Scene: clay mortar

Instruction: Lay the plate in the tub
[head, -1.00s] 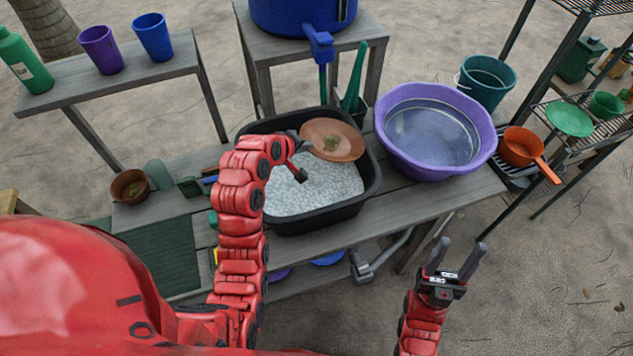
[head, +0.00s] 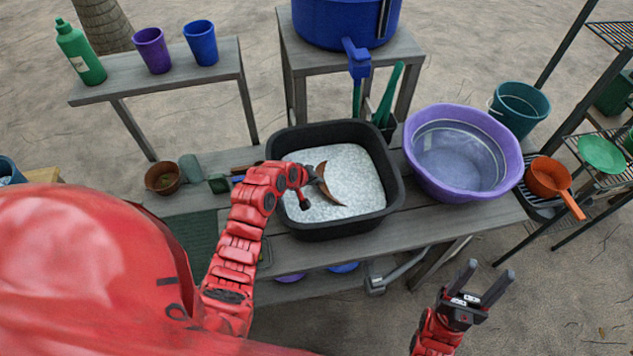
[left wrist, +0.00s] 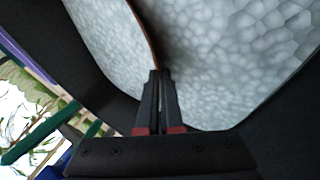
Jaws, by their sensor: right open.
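The brown clay plate (head: 327,186) is inside the black tub (head: 394,180), tilted steeply and seen almost edge-on in the head view, over the white foam (head: 352,170). My left gripper (head: 307,186) reaches over the tub's left side, its fingers mostly hidden there. In the left wrist view my left gripper (left wrist: 158,82) is shut on the plate (left wrist: 145,30), whose thin edge runs up from the fingertips against the foam. Whether the plate touches the foam is unclear. My right gripper (head: 482,285) is open and empty, in front of the bench at the lower right.
A purple tub (head: 512,160) of water stands right of the black tub. An orange pan (head: 548,177) sits on a dark rack beyond it. A brown pot (head: 162,178) is on the bench's left. Cups and a green bottle (head: 82,55) stand on the back-left shelf.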

